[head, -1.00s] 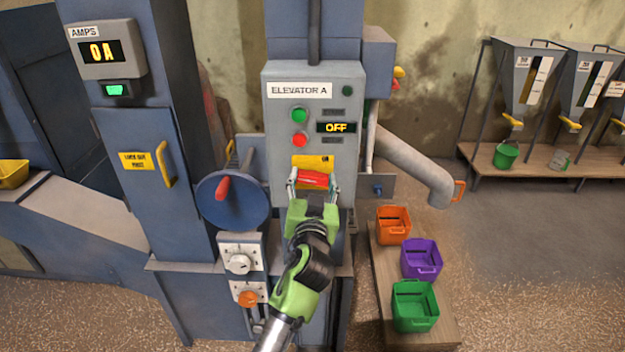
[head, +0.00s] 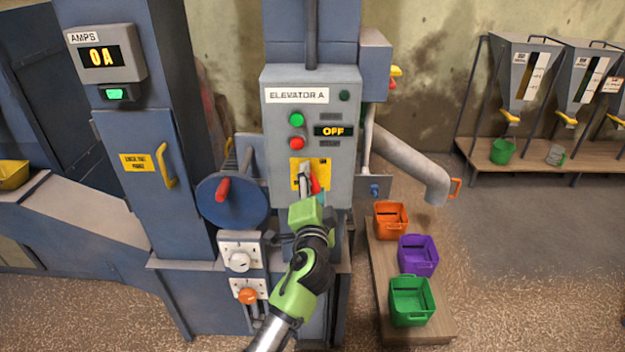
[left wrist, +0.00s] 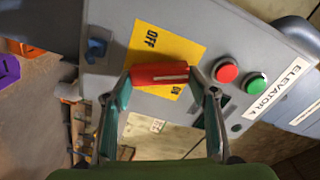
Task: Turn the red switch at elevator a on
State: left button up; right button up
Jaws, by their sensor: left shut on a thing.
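The grey control box (head: 341,100) labelled "ELEVATOR A" stands in the middle of the head view. Its display (head: 333,131) reads OFF. The red switch (head: 315,186) sits on a yellow plate (head: 297,164) low on the box, partly hidden by my left gripper (head: 306,183). In the left wrist view the red switch handle (left wrist: 160,73) lies between both fingers, which are shut on it. The yellow plate (left wrist: 170,45) there shows OFF on one side of the handle and ON on the other. My right gripper is in neither view.
A green button (head: 296,119) and a red button (head: 297,145) sit above the switch. A blue handwheel (head: 232,207) with a red knob stands close left. Orange, purple and green (head: 411,301) bins stand on a low bench at right.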

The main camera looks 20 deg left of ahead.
pick_arm(q)
jog(key=m+p, duration=0.1)
jog(key=m, duration=0.3)
jog(key=shift+a+m+p, duration=0.1)
jog(key=shift+m+p, duration=0.3)
jog(key=shift+w+r, duration=0.1)
dwell(0.3)
jog(key=o, duration=1.1)
jog(key=shift+w+f, duration=0.1)
jog(key=shift+f, duration=0.1)
jog(key=shift+s, duration=0.3)
jog(key=v, duration=1.1)
jog(key=shift+s, duration=0.2)
